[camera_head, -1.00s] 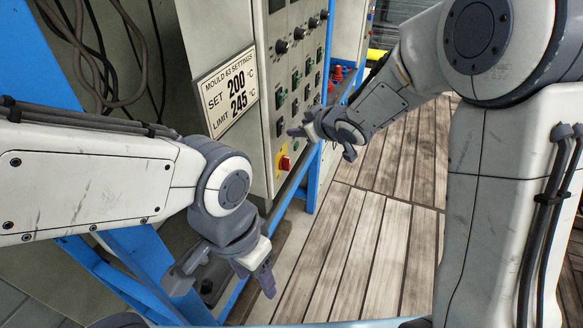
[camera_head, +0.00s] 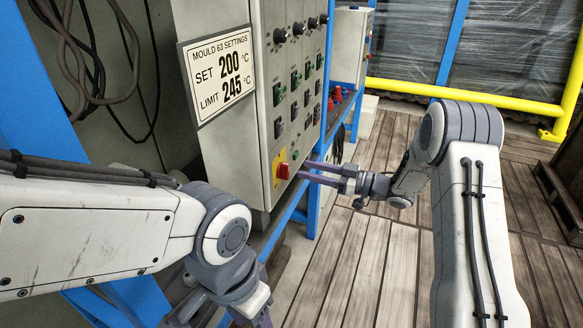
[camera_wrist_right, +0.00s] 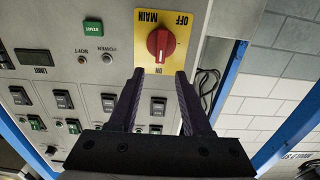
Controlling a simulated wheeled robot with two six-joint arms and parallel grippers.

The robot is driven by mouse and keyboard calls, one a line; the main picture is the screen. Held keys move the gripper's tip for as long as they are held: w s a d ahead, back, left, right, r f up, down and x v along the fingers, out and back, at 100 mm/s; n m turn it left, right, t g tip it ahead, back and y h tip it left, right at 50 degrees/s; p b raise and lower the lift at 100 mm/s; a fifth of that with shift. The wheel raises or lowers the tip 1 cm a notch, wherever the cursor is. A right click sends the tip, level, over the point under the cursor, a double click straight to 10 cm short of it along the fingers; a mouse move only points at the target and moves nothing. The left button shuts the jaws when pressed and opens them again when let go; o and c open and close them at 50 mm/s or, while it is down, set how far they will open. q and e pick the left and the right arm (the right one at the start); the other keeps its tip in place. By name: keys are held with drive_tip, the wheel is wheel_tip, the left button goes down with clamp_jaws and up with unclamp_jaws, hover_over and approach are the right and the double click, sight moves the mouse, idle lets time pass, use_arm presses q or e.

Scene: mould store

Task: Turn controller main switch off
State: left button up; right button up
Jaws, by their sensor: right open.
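The main switch is a red rotary knob (camera_head: 283,171) on a yellow plate (camera_head: 280,157), low on the grey control panel's corner. In the right wrist view the knob (camera_wrist_right: 160,44) appears upside down, with "OFF" and "MAIN" at the plate's top edge and "ON" below. My left gripper (camera_head: 263,318) hangs low, cut off by the bottom edge.
The grey panel (camera_head: 262,100) carries several buttons, switches and black knobs close to the right fingers. A settings sign (camera_head: 222,75) reads SET 200, LIMIT 245. A blue frame (camera_head: 311,197) stands below. Wooden floor (camera_head: 340,250) is free to the right, before a yellow rail (camera_head: 470,93).

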sight(284, 171)
drive_tip(key=x, duration=0.5)
drive_tip(key=shift+w+a, duration=0.15)
drive_tip(key=shift+a, duration=0.15)
clamp_jaws()
drive_tip(key=shift+f, duration=0.1)
